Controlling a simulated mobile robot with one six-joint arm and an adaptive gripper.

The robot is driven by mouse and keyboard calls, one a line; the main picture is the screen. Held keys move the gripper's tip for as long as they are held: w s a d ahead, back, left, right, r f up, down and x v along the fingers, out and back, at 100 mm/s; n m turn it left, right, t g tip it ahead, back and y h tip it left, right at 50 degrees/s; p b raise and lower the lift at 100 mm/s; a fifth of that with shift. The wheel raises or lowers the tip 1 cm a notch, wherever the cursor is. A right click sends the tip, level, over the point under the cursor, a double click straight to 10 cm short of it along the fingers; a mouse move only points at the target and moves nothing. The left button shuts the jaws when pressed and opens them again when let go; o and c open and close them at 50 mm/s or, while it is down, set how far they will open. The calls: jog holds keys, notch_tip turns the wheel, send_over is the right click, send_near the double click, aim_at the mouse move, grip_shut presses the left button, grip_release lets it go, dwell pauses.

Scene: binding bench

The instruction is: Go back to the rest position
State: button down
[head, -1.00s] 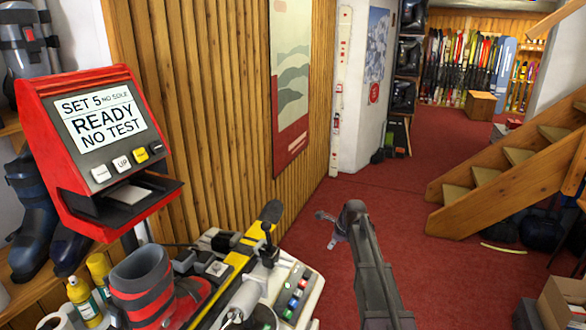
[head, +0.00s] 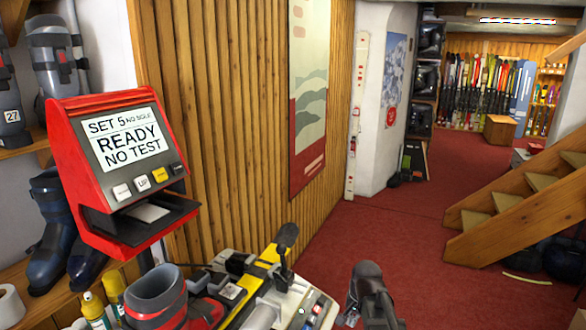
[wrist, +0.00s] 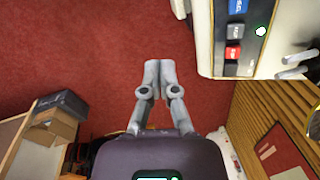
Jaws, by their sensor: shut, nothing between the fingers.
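My gripper (wrist: 160,75) shows in the wrist view with its two fingertips together and nothing between them. It hangs over the red carpet, beside the edge of the binding bench (wrist: 205,40), and does not touch it. In the head view only my dark arm shows, low and right of the bench (head: 262,282); the fingertips are hidden or cut off at the bottom edge there.
A red tester (head: 75,140) reads "SET 5 NO SOLE, READY, NO TEST". A red and grey boot (head: 155,293) stands at the bench. Wooden stairs (head: 500,220) rise at the right. Cardboard boxes (wrist: 55,125) lie lower left in the wrist view. Red carpet (head: 400,235) is clear between.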

jog(key=s+n+g+h, duration=0.1)
jog(key=s+n, duration=0.6)
jog(key=s, duration=0.3)
jog(key=shift+n, duration=0.3)
jog(key=shift+f, duration=0.1)
